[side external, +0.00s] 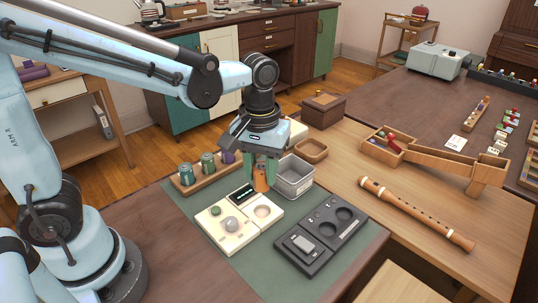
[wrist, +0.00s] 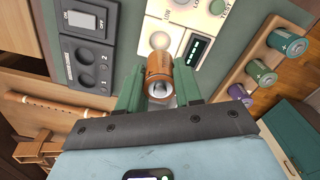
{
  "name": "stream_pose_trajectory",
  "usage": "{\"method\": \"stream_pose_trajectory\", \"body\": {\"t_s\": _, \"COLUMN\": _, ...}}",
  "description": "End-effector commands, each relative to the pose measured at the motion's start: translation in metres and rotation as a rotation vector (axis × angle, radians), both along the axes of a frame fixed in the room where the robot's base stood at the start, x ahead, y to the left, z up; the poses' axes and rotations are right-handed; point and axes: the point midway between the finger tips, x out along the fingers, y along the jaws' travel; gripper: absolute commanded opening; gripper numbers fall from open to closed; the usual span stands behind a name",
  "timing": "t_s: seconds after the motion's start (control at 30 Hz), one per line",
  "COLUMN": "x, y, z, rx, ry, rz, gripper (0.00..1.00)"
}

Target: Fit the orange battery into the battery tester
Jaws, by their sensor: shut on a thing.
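The orange battery (side external: 261,182) is held between the green fingers of my gripper (side external: 262,176), which is shut on it. It looks roughly upright, at the back edge of the cream battery tester (side external: 235,238). In the wrist view the battery (wrist: 160,68) sits between the fingertips (wrist: 160,80), its near end facing the camera. The tester (wrist: 176,16) lies beyond it, with a dark display, a TEST button, a dial and a round recess (wrist: 160,40) just past the battery. I cannot tell whether the battery's lower end touches anything.
A wooden rack (side external: 178,186) with two green batteries and a purple one stands left of my gripper. A grey bin (side external: 306,188) is close on the right. A dark switch box (side external: 302,262) with two round sockets lies right of the tester. A recorder (side external: 415,214) lies farther right.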

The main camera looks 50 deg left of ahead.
Motion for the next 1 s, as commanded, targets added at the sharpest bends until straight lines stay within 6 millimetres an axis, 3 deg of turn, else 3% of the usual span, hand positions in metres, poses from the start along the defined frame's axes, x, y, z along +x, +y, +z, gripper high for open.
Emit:
{"method": "stream_pose_trajectory", "body": {"t_s": 0.6, "x": 0.000, "y": 0.000, "z": -0.048, "rx": 0.000, "ry": 0.000, "rz": 0.000, "gripper": 0.00}}
{"method": "stream_pose_trajectory", "body": {"t_s": 1.0, "x": 0.000, "y": 0.000, "z": -0.060, "rx": 0.000, "ry": 0.000, "rz": 0.000, "gripper": 0.00}}
